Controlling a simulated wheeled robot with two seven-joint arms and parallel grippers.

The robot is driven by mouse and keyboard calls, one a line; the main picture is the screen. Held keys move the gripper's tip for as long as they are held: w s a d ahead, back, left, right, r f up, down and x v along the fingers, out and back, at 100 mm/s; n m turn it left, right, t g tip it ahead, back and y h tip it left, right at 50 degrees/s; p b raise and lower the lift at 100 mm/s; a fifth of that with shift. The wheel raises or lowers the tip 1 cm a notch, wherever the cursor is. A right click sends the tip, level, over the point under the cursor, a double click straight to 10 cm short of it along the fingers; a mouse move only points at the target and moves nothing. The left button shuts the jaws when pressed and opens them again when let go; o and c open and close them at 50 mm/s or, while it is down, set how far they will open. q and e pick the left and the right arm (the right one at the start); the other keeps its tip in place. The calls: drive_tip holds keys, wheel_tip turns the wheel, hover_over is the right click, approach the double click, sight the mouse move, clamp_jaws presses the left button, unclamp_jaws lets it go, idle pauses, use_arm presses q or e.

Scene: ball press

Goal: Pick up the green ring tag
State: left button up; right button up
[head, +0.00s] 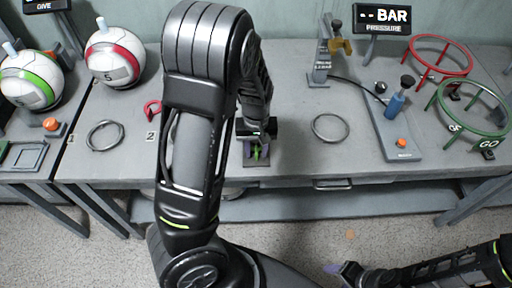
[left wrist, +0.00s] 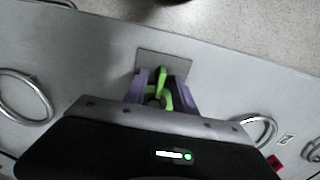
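The green ring tag (left wrist: 162,86) stands at a small grey plate (left wrist: 163,65) near the table's front edge. In the head view only a bit of the green tag (head: 256,152) shows below my left gripper (head: 257,155). In the left wrist view, the purple fingers of my left gripper (left wrist: 158,88) stand on both sides of the green tag, apart from each other. Whether either finger touches the tag is not clear. My right gripper (head: 338,270) is low at the bottom right, in front of the table; its finger opening cannot be made out.
A red ring tag (head: 152,107) lies left of my arm. Metal rings (head: 105,135) and (head: 330,127) lie flat on the table. A pump base (head: 393,135), red hoop stand (head: 442,56) and green hoop stand (head: 474,107) are on the right. Two balls (head: 115,56) sit at left.

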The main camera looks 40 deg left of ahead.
idle(0.3)
use_arm(q)
clamp_jaws()
idle(0.5)
